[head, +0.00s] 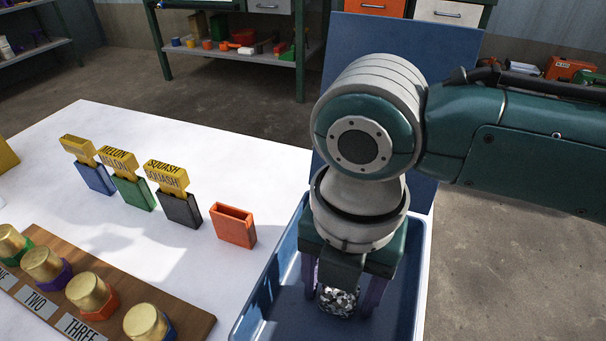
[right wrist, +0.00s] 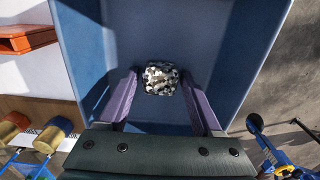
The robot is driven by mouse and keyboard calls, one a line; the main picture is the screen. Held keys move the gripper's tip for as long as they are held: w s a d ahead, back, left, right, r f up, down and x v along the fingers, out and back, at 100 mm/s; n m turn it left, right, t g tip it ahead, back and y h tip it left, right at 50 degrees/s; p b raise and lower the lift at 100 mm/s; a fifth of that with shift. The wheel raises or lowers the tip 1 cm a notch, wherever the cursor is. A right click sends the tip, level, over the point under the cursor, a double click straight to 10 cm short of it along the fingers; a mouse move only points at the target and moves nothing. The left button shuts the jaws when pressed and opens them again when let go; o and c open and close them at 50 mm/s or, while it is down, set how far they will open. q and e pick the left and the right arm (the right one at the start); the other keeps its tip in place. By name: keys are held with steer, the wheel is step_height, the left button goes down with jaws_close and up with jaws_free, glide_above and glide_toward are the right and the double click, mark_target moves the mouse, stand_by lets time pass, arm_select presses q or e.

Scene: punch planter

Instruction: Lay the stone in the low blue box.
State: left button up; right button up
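The stone (head: 337,301) is a small speckled black-and-white lump inside the low blue box (head: 262,303). It also shows in the right wrist view (right wrist: 161,78), against the blue floor of the box (right wrist: 97,60). My right gripper (head: 341,292) points down into the box, with its purple fingers on either side of the stone. The fingers are spread, and gaps show between them and the stone. The right gripper's fingertips also show in the right wrist view (right wrist: 161,76). Whether the stone rests fully on the floor is hard to tell. My left gripper is not in view.
A blue panel (head: 385,50) rises behind the box. On the white table (head: 110,255) stand several small coloured holders, some with yellow labelled tags, and an empty orange one (head: 233,226). A wooden board (head: 150,298) with gold-topped pegs lies at the front left.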

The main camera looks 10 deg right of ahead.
steer(key=shift+o, duration=1)
steer(key=shift+r, duration=0.2)
step_height(320, 180, up, 12)
steer(key=p, duration=0.5)
steer(key=s+a+f+m+y, duration=0.1)
steer(key=s+a+m+y, duration=0.15)
steer(key=a+m, duration=0.2)
steer(key=s+d+f+m+t+h, duration=0.1)
steer(key=s+d+m, duration=0.4)
steer(key=m, duration=0.6)
steer(key=s+d+m+t+h, duration=0.1)
steer(key=s+d+m, duration=0.3)
steer(key=d+m, duration=0.5)
steer(key=m+t, duration=0.1)
steer(key=m, duration=0.2)
steer(key=shift+s+f+t+b, duration=0.3)
steer(key=shift+s+f, duration=0.05)
steer(key=shift+f, duration=0.05)
